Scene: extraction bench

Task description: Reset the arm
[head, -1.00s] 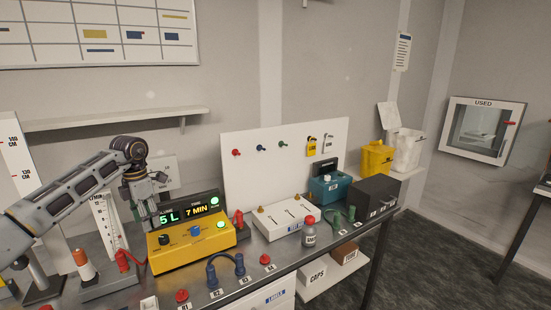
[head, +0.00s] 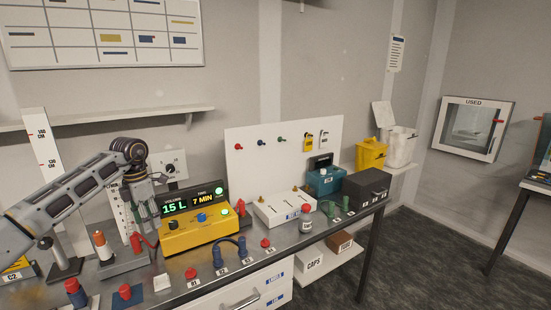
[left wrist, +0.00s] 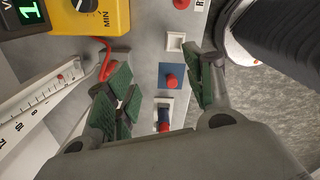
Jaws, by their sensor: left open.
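My left gripper (left wrist: 160,90) is open and empty in the left wrist view, its green-padded fingers apart above the bench front. Its arm comes in from the left in the head view, with the wrist (head: 130,150) left of the yellow pump unit (head: 195,235). The unit's display (head: 190,205) reads 15 L and 7 MIN, with a lit green button. Between the fingers in the wrist view are a red knob on a blue square (left wrist: 171,81) and a red-topped blue piece (left wrist: 163,117). My right gripper is not in view.
A flow tube (head: 118,210) and a red-and-white cylinder (head: 102,245) stand left of the unit. A white manifold box (head: 282,210), a bottle (head: 305,222), a teal box (head: 325,182) and a dark box (head: 365,188) line the bench to the right. A wall shelf (head: 100,118) is behind.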

